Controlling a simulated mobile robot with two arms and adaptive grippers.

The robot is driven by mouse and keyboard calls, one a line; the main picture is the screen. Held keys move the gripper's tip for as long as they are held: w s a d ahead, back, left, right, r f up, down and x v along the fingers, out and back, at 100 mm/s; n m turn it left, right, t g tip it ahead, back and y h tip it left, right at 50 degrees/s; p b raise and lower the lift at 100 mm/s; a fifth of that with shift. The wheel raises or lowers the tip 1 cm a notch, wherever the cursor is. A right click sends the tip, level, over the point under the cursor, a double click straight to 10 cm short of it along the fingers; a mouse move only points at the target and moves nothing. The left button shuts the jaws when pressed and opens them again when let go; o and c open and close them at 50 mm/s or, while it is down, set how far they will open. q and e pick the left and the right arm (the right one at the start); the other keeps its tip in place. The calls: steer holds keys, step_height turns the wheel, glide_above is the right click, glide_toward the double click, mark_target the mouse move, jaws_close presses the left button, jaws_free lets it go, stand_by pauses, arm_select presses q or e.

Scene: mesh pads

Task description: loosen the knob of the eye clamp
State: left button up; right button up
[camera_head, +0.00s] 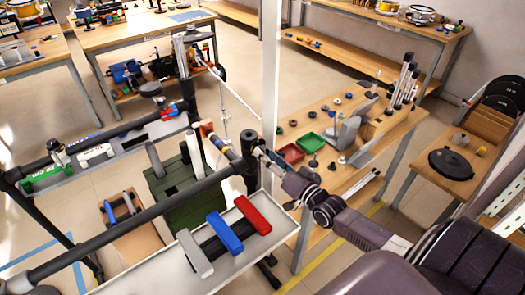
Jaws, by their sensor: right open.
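My right arm comes in from the lower right, and its gripper (270,159) is open beside a dark upright post (250,165) on the black tube frame. A slim bar with an orange part (207,130) runs from the post toward the upper left. The eye clamp and its knob are too small to tell apart from the dark fittings around the post. I cannot tell whether the fingers touch anything there. My left gripper is not in view.
A pale tray (150,283) with grey, blue and red handled pieces lies below the black tube (130,222). A green box (185,190) stands behind the tube. A wooden table (325,185) with red and green trays is beyond my right arm. A white pole (270,70) rises behind the post.

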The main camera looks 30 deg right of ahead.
steer(key=shift+w+a, duration=0.15)
steer(key=shift+w, duration=1.2)
steer(key=c, duration=1.2)
